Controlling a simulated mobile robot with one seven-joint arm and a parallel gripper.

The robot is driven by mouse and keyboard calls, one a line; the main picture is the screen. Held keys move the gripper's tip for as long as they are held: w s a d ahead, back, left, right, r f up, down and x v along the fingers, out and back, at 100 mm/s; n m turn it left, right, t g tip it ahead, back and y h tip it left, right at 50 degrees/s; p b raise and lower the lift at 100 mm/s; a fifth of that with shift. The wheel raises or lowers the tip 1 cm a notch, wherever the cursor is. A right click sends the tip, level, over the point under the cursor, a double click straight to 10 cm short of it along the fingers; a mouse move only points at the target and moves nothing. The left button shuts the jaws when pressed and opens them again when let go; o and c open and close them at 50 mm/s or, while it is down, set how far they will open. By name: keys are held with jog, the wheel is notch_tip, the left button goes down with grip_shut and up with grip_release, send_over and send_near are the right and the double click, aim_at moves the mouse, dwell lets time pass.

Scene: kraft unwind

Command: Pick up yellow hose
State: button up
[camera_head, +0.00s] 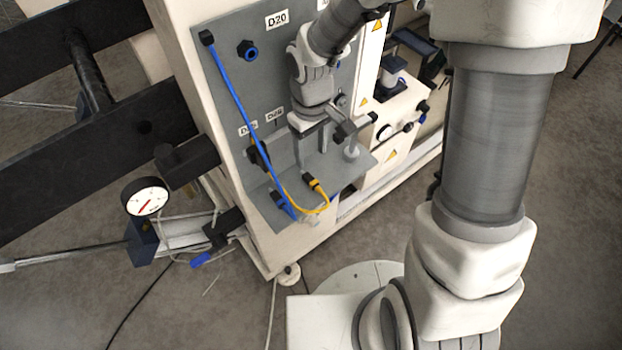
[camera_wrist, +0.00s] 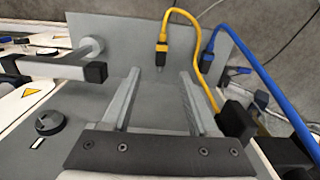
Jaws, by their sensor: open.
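The yellow hose (camera_head: 323,207) loops at the front of the grey shelf in the head view, with a black-and-yellow connector (camera_head: 314,184) at one end. My gripper (camera_head: 312,153) is above the shelf, near the panel. In the wrist view my gripper (camera_wrist: 158,75) is open and empty, its two fingers wide apart. The connector appears beyond the fingertips, between their lines. I see no contact with the hose.
A blue hose (camera_head: 233,95) runs down the grey panel (camera_head: 275,75) to the shelf (camera_head: 340,172), beside the yellow one; it crosses the right of the wrist view (camera_wrist: 262,72). A bar with a black end (camera_wrist: 95,72) stands left of my fingers. A gauge (camera_head: 145,197) is farther left.

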send_over(312, 181)
jog(key=f, duration=0.4)
jog(key=shift+w+f+b, duration=0.25)
jog(key=shift+w+b, duration=0.05)
jog(key=shift+w, duration=0.05)
jog(key=f, duration=0.3)
jog(key=f+b, duration=0.1)
jog(key=shift+s+f, duration=0.15)
jog(key=shift+s, duration=0.2)
jog(key=shift+f, duration=0.45)
grip_shut()
